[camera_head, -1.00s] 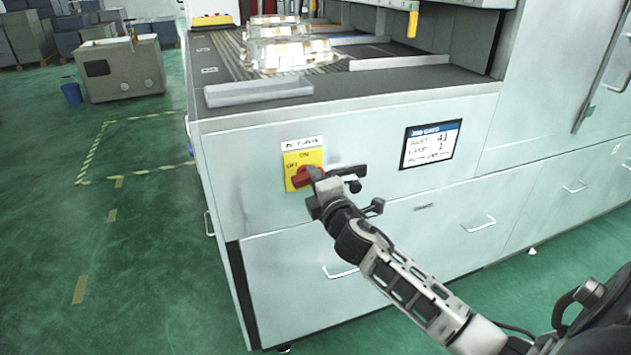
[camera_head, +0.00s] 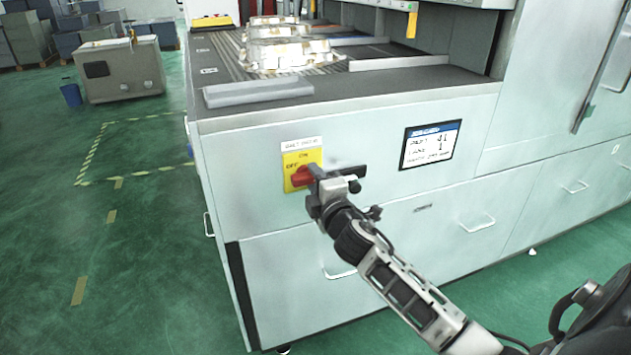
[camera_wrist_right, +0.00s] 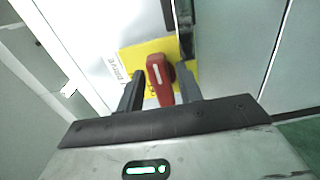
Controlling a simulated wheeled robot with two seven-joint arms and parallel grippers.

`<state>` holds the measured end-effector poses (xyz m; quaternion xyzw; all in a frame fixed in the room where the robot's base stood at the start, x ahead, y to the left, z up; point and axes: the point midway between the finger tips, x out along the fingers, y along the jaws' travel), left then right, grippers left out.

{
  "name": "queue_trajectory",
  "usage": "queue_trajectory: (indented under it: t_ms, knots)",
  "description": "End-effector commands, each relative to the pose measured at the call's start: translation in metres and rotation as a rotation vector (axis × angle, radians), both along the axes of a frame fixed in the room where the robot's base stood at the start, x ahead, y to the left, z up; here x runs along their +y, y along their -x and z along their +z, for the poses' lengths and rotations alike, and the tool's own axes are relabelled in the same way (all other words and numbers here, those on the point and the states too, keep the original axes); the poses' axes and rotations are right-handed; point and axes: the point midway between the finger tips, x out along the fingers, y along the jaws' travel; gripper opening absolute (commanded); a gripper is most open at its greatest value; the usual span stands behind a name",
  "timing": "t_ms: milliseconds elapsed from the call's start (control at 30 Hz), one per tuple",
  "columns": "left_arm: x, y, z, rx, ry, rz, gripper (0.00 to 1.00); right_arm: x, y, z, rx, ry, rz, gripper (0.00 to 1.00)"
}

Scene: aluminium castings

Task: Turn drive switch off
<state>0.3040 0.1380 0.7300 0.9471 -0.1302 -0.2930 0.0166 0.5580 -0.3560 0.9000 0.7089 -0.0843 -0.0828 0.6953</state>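The drive switch is a red knob (camera_head: 301,177) on a yellow plate (camera_head: 291,159) marked ON and OFF, on the pale cabinet front under a white label. My right gripper (camera_head: 314,180) is at the switch in the head view and hides part of the knob's right side. In the right wrist view the red knob (camera_wrist_right: 160,78) lies between the two dark fingers of my right gripper (camera_wrist_right: 160,92). The fingers are open, with a gap on the left and a narrower one on the right. I cannot tell the knob's exact setting. My left gripper is not in view.
A job card display (camera_head: 430,145) is further right. Drawers with handles (camera_head: 478,223) lie below. Castings (camera_head: 285,50) rest on the cabinet's top.

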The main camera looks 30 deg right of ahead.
Motion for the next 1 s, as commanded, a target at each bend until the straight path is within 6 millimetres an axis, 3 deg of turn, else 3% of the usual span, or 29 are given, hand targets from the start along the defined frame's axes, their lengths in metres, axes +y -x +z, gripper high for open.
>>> queue_trajectory:
  t_ms: [300,467,1000]
  knots:
    - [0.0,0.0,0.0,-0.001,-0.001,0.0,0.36,0.001,0.001,0.0,0.001,0.003,0.001,0.42]
    - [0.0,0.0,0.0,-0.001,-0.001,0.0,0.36,0.004,0.015,-0.001,0.003,0.003,0.001,0.42]
    - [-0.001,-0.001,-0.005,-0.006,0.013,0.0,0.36,0.032,0.131,-0.002,0.002,0.0,-0.001,0.42]
